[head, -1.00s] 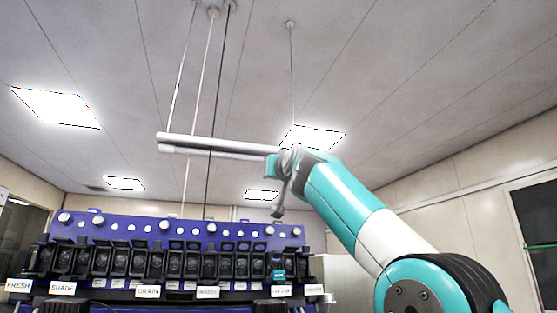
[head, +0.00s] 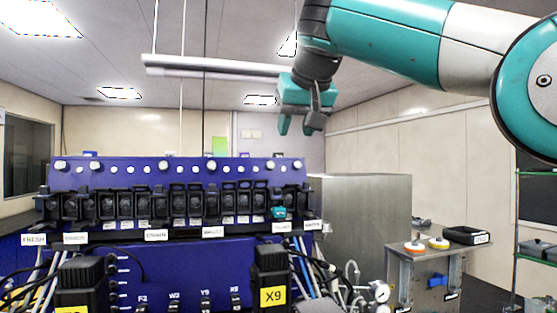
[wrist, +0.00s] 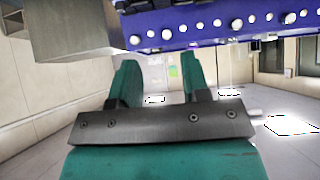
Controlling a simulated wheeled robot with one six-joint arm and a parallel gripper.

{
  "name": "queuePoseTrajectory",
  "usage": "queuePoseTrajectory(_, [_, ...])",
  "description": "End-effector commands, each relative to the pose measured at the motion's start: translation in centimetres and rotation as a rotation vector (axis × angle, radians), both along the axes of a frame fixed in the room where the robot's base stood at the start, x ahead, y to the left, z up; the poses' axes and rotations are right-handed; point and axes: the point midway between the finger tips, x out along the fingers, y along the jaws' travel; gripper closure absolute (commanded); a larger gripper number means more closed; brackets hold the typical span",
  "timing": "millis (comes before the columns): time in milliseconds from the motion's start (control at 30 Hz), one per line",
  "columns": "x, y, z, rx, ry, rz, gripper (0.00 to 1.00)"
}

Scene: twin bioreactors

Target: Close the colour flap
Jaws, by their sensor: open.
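My gripper (head: 299,122) hangs in the air above the right end of a blue panel (head: 133,178), fingers pointing down. In the wrist view its two teal fingers (wrist: 160,75) are apart with nothing between them. The panel carries a row of black pump-like units (head: 178,203) with small label plates below. One unit near the right end has a teal part (head: 280,212), below my gripper and clear of it. I cannot tell which unit has the colour flap, or whether it is open; the labels are mostly too small to read.
A grey metal cabinet (head: 365,225) stands right of the panel. Black boxes, one marked X9 (head: 272,296), and cables crowd the front. A side table (head: 440,257) at right holds small discs and a black case. A white tube (head: 215,67) hangs overhead.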

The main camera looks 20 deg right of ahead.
Motion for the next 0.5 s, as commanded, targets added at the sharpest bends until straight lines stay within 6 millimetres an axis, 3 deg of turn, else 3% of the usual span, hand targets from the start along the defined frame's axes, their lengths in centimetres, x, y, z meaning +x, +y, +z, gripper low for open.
queuePoseTrajectory(167, [0.3,0.2,-1.8,0.002,0.036,0.002,0.57])
queuePoseTrajectory(500, [5.5,0.1,-6.9,0.001,0.034,0.003,0.57])
